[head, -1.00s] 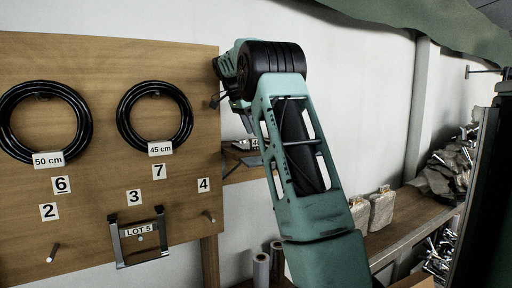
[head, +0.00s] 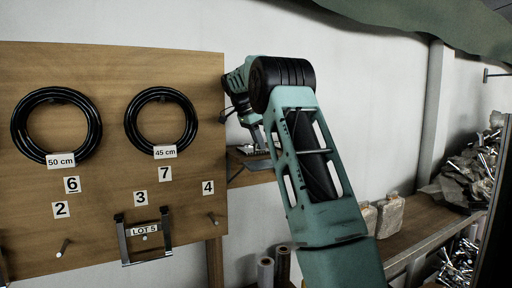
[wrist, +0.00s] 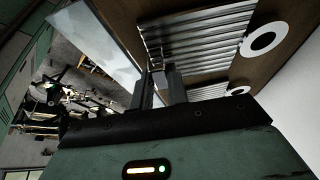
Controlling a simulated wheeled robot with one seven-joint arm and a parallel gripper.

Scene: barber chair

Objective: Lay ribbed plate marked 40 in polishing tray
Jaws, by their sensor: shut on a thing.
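The silvery ribbed plate (wrist: 200,40) fills the upper middle of the wrist view, right at my fingertips. My gripper (wrist: 160,82) appears shut on it, near its lower left edge. No number is readable on the plate. A pale, smooth flat sheet (wrist: 100,40) slants in from the upper left toward the fingers; I cannot tell what it belongs to. In the head view my arm reaches back toward the shelf beside the board, and the gripper and plate are hidden there. I cannot make out the polishing tray in either view.
A wooden board (head: 110,190) at left holds two black hoses and a LOT 5 bracket (head: 145,232). A low wooden bench (head: 408,248) with rags and metal parts (head: 470,165) runs along the right. White discs (wrist: 264,40) on brown wood adjoin the plate.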

